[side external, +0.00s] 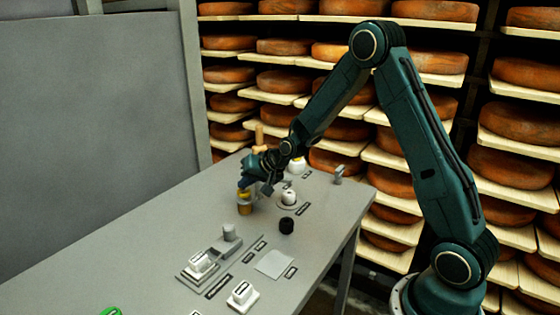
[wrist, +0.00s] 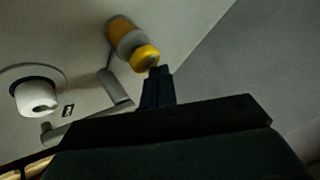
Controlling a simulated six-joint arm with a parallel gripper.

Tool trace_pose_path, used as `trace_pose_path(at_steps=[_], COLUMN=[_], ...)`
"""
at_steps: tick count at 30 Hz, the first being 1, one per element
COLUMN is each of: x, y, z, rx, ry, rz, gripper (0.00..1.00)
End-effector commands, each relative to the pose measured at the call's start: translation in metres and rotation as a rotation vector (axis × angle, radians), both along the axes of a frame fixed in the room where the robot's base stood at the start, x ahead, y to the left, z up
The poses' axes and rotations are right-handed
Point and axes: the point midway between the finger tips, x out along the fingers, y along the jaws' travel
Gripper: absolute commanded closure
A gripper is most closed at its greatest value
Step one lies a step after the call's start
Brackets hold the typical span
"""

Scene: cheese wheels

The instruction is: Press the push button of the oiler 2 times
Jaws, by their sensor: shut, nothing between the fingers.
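The oiler, an upright amber cylinder (side external: 245,208), stands on the grey table under my gripper. In the wrist view its amber body (wrist: 119,27) has a grey collar and a yellow push button (wrist: 145,56) on top. My gripper (side external: 244,183) is shut and empty, pointing down over the oiler. In the wrist view its dark fingertips (wrist: 157,72) are right at the button's edge. I cannot tell whether they touch it or how far it is pressed.
A white knob (side external: 289,197) on a round base stands right of the oiler, with a black knob (side external: 286,226) nearer. A grey bar-like part (wrist: 115,90) is close beside the oiler. White switches (side external: 199,262) sit toward the front. Cheese shelves (side external: 345,110) stand behind the table.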

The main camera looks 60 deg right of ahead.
Motion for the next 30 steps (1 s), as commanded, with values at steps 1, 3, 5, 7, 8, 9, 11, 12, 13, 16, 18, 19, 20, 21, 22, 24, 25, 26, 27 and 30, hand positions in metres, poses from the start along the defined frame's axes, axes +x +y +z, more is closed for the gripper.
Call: trace_pose_path(at_steps=[1, 3, 5, 7, 8, 9, 11, 12, 13, 16, 18, 19, 20, 21, 22, 24, 25, 26, 27, 30], x=[-0.0001, 0.0000, 0.0000, 0.0000, 0.0000, 0.0000, 0.0000, 0.0000, 0.0000, 0.0000, 0.0000, 0.0000, 0.0000, 0.0000, 0.0001, 0.0000, 0.0001, 0.0000, 0.0000, 0.0000], y=[0.0000, 0.0001, 0.0000, 0.0000, 0.0001, 0.0001, 0.0000, 0.0001, 0.0000, 0.0001, 0.0001, 0.0000, 0.0001, 0.0001, 0.0001, 0.0000, 0.0000, 0.0001, 0.0001, 0.0001], z=[-0.0005, -0.0010, -0.0016, -0.0022, -0.0025, -0.0029, -0.0033, -0.0037, -0.0040, -0.0049, -0.0054, -0.0057, -0.0060, -0.0064, -0.0067, -0.0073, -0.0075, -0.0078, -0.0082, -0.0091], rx=[0.000, 0.000, 0.000, 0.000, 0.000, 0.000, 0.000, 0.000, 0.000, 0.000, 0.000, 0.000, 0.000, 0.000, 0.000, 0.000, 0.000, 0.000, 0.000, 0.000], ry=[0.000, 0.000, 0.000, 0.000, 0.000, 0.000, 0.000, 0.000, 0.000, 0.000, 0.000, 0.000, 0.000, 0.000, 0.000, 0.001, 0.001, 0.001, 0.001, 0.001], rz=[0.000, 0.000, 0.000, 0.000, 0.000, 0.000, 0.000, 0.000, 0.000, 0.000, 0.000, 0.000, 0.000, 0.000, 0.000, 0.001, 0.001, 0.001, 0.001, 0.001], gripper=[1.00, 1.00, 1.00, 1.00, 1.00, 1.00, 1.00, 1.00, 1.00, 1.00, 1.00, 1.00, 1.00, 1.00, 1.00, 1.00, 1.00, 1.00, 1.00, 1.00])
